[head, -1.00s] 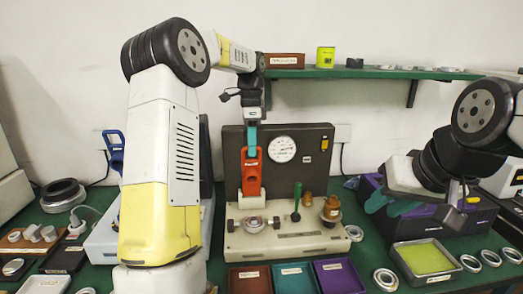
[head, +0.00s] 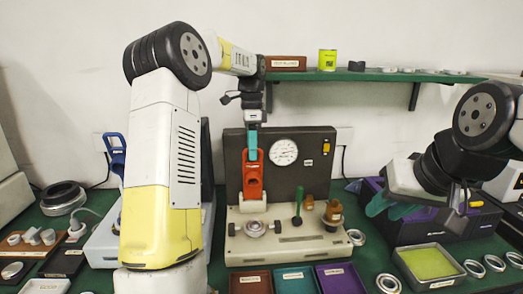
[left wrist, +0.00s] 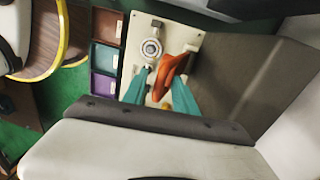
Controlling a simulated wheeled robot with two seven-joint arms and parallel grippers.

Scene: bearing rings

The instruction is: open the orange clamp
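The orange clamp (head: 253,186) stands upright on the cream base of the fixture (head: 290,243), in front of a dark panel with a dial. A ring (head: 255,228) sits at its foot on the base. My left gripper (head: 252,157) points down at the top of the clamp, its teal fingers overlapping the handle. In the left wrist view the orange handle (left wrist: 171,72) shows between the two spread fingers (left wrist: 162,78); I cannot tell whether they touch it. My right gripper (head: 388,209) has its teal fingers apart, empty, in front of a purple bin.
A green-handled lever (head: 298,204) and a brown knob (head: 333,211) stand right of the clamp. Brown, teal and purple trays (head: 294,279) lie in front. A yellow-green tray (head: 428,263) and several rings are at right. A shelf (head: 370,75) runs above.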

